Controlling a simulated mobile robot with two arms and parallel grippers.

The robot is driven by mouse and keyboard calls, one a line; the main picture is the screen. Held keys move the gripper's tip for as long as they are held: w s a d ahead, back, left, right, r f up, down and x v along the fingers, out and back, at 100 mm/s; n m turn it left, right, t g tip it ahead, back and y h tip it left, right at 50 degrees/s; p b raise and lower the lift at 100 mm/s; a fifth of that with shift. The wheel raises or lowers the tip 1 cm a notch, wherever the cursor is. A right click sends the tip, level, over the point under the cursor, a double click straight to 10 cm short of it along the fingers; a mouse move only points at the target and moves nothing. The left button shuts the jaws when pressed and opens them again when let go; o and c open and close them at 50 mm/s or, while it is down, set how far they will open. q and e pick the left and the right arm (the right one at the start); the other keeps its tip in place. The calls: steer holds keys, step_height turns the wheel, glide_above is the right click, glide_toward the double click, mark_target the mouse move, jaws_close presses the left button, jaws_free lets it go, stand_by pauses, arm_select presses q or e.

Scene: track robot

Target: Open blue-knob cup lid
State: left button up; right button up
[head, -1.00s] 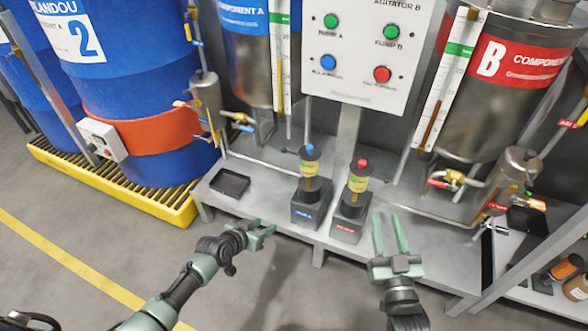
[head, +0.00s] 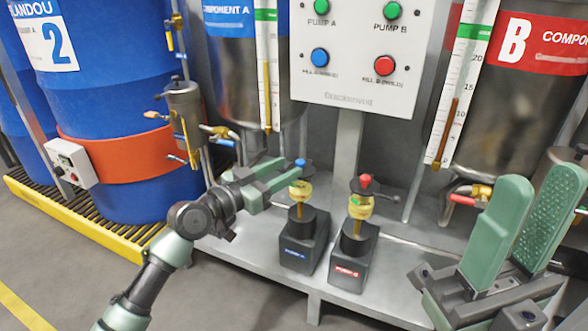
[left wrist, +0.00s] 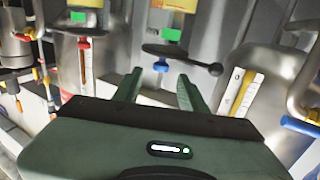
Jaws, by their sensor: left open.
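The blue-knob cup (head: 301,191) is a small yellow-green cup on a dark pump block labelled in blue. Its blue knob (head: 300,162) sits on top of a dark lid, which also shows upside down in the left wrist view (left wrist: 167,50), with a short lever ending in a black ball. My left gripper (head: 280,174) is open beside the lid. In the left wrist view the blue knob (left wrist: 161,66) lies between the fingertips, with gaps on both sides. The lid appears to lie flat over the cup. My right gripper (head: 528,205) is open and empty at the lower right.
The red-knob cup (head: 360,206) stands close to the right on its own pump block (head: 352,258). A white button panel (head: 357,60) is above and behind. Tank A, with a sight gauge (head: 268,70), and a small metal canister (head: 184,110) are to the left.

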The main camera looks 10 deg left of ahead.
mark_target(297, 163)
arm_select(q)
steer(key=shift+b+x, duration=0.45)
steer(key=shift+x, duration=1.55)
jaws_close()
